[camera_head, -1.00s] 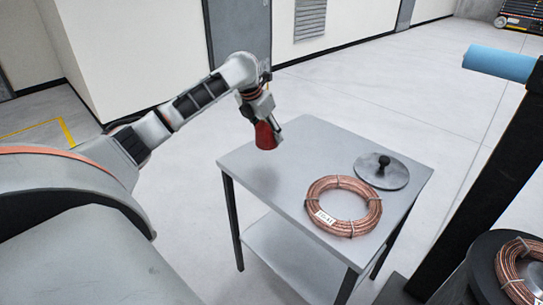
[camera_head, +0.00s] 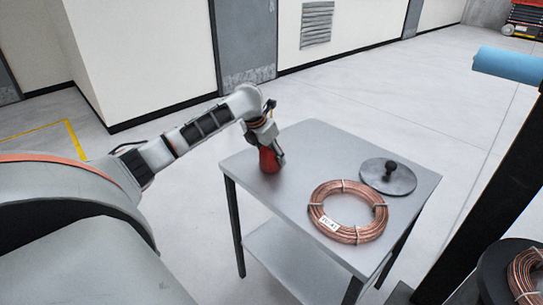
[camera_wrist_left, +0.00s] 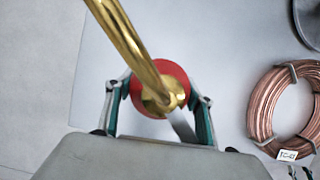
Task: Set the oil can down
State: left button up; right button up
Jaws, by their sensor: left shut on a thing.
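The red oil can (camera_head: 268,160) is upright at the left part of the grey table (camera_head: 305,145), at or very close to its top; I cannot tell whether it touches. My left gripper (camera_head: 271,150) is shut on the can from above. In the left wrist view the can's red body (camera_wrist_left: 177,72) sits between the two fingers (camera_wrist_left: 160,105), and its brass spout (camera_wrist_left: 130,40) runs up toward the camera. The gripper hides part of the can. My right gripper is not in view.
A copper tube coil (camera_head: 347,232) with a white label lies on the table right of the can. A grey disc with a black knob (camera_head: 388,177) lies behind it. Another coil (camera_head: 527,275) is at the lower right. The table's front left is clear.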

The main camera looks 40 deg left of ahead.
pick_arm(q)
jog(key=o, duration=1.2)
jog(key=shift+f, duration=0.1)
jog(key=shift+o, duration=1.1)
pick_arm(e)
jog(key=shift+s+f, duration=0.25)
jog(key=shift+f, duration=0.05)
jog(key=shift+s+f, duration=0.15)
pick_arm(q)
jog(key=p+v, duration=0.1)
jog(key=v, duration=0.5)
jog(key=shift+w+p, duration=0.15)
jog(key=shift+p, duration=0.25)
jog(key=p+v, duration=0.1)
jog(key=v, duration=0.5)
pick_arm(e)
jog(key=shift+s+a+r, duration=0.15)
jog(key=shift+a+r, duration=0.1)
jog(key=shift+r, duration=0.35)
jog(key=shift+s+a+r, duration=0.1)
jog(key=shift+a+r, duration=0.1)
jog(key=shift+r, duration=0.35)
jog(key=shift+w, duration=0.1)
